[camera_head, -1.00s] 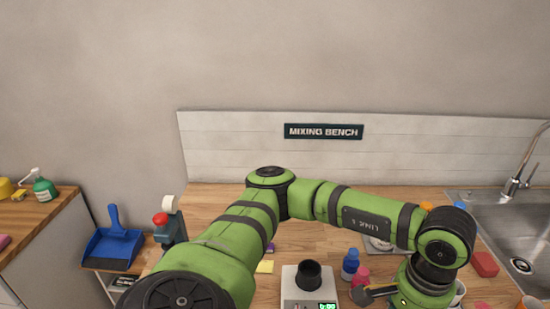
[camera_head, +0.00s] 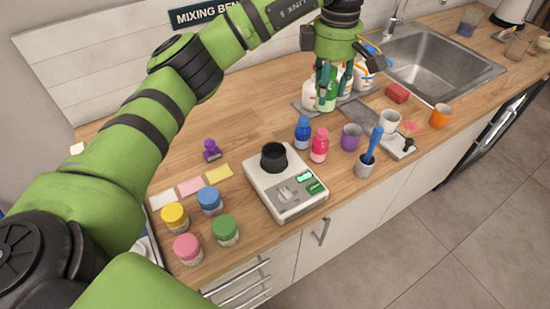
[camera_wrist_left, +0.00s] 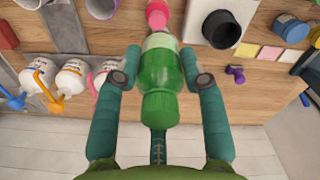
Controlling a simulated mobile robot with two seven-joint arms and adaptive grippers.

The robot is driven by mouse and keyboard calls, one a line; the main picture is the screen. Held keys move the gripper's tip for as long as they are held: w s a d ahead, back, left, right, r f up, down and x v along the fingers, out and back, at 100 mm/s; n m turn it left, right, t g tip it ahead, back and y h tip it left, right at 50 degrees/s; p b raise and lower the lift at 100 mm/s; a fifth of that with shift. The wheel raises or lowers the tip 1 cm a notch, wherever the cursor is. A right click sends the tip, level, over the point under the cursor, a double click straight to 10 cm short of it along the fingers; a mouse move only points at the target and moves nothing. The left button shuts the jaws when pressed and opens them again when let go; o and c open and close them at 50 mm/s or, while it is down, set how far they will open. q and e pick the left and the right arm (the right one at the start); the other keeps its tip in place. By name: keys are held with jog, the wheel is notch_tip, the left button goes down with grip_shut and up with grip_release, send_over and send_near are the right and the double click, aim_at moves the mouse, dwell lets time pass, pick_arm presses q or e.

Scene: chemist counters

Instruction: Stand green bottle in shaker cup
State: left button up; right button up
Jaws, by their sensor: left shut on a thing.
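My left gripper (camera_head: 325,88) is shut on the green bottle (camera_head: 328,101), above the back part of the counter. In the left wrist view the green bottle (camera_wrist_left: 158,78) lies between the two fingers of the gripper (camera_wrist_left: 160,84), its green cap toward the camera. The black shaker cup (camera_head: 273,157) stands upright on a white scale-like device (camera_head: 268,191), left of and nearer than the gripper. The cup also shows in the left wrist view (camera_wrist_left: 222,29), mouth open and dark inside. The bottle is apart from the cup. My right gripper is not in view.
A blue bottle (camera_head: 302,133) and a pink bottle (camera_head: 319,147) stand just right of the device. White bottles (camera_head: 309,96) stand behind the gripper. Several jars, such as the yellow one (camera_head: 174,217), sit front left. The wood behind the cup is mostly clear.

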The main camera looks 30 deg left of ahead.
pick_arm(q)
jog(key=shift+s+a+f, duration=0.15)
jog(key=shift+s+a, duration=0.15)
jog(key=shift+a, duration=0.05)
jog(key=p, duration=0.4)
send_over(273, 143)
jog(key=s+d, duration=0.1)
jog(key=s, duration=0.1)
notch_tip(273, 143, down, 6)
jog(key=f+p, duration=0.1)
jog(key=f, duration=0.3)
jog(key=shift+d+f+p, duration=0.1)
jog(key=shift+d+p, duration=0.1)
jog(key=shift+p, duration=0.2)
jog(key=shift+f, duration=0.15)
jog(key=shift+f+b, duration=0.35)
jog(key=shift+b, duration=0.15)
jog(key=o, duration=1.2)
jog(key=shift+r, duration=0.1)
